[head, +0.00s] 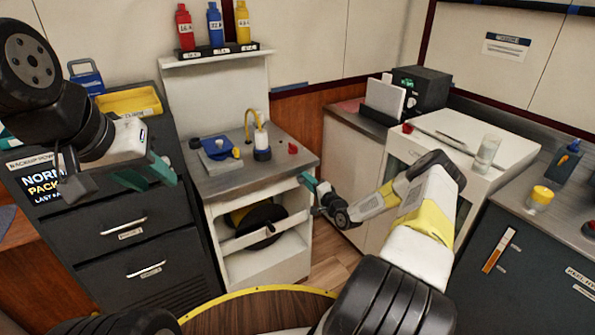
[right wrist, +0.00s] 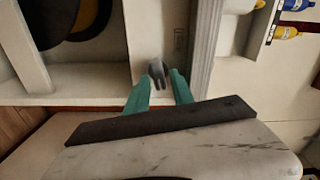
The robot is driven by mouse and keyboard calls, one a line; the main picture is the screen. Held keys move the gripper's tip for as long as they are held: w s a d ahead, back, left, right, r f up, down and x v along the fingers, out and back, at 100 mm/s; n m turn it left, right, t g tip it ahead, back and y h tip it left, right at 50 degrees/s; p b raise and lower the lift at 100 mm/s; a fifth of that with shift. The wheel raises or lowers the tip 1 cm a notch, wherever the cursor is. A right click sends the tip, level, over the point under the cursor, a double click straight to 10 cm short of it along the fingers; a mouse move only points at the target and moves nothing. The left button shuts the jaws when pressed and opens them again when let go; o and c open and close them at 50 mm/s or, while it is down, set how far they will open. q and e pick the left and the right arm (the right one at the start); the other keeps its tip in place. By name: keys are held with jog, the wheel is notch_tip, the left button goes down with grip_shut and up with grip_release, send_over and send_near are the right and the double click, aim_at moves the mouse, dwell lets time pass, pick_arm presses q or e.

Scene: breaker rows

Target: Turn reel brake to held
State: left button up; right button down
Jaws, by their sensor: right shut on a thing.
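The reel (head: 264,218) is a black disc with yellow, set in the open front of the white cabinet below the steel counter. My right gripper (head: 315,190) is at the cabinet's right front post. In the right wrist view its teal fingers (right wrist: 159,82) are shut on a small grey knob or lever (right wrist: 157,69), which appears to be the reel brake, on the white panel. Its marking is too small to read. My left gripper (head: 146,175) is in front of the dark drawer unit at left, its teal fingers apart and empty.
The counter (head: 225,170) above holds a blue block, a bottle with a yellow tube and a red part. A shelf with red, blue and yellow bottles (head: 215,25) stands behind. Dark drawers (head: 125,232) stand left, and a white chest (head: 470,140) stands right. A strip of floor is free.

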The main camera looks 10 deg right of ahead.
jog(key=shift+f+m, duration=0.2)
jog(key=shift+m, duration=0.9)
jog(key=c, duration=1.4)
grip_release()
jog(key=v, duration=0.8)
jog(key=shift+r, duration=0.1)
